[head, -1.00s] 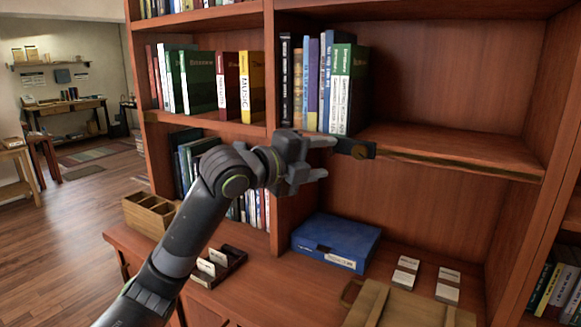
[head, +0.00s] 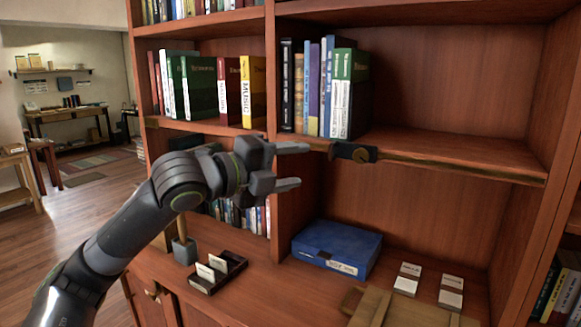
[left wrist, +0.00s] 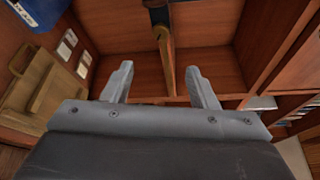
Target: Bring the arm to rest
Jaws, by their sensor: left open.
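My left arm comes in from the left in the head view. Its grey gripper (head: 302,166) is open and empty, fingers pointing right, in front of the bookcase's middle upright. The fingertips appear a little left of and below a dark bracket (head: 352,152) on the shelf's front rail; contact cannot be told. In the left wrist view the two fingers (left wrist: 160,78) stand apart with nothing between them, and the bracket and rail show beyond them. My right arm and gripper are not in view.
Books (head: 325,90) stand upright on the shelf, with bare shelf (head: 450,150) to their right. On the lower counter are a blue box (head: 336,246), a dark card tray (head: 217,272), a wooden board (head: 410,308) and white cards (head: 407,279). Open floor (head: 100,215) lies left.

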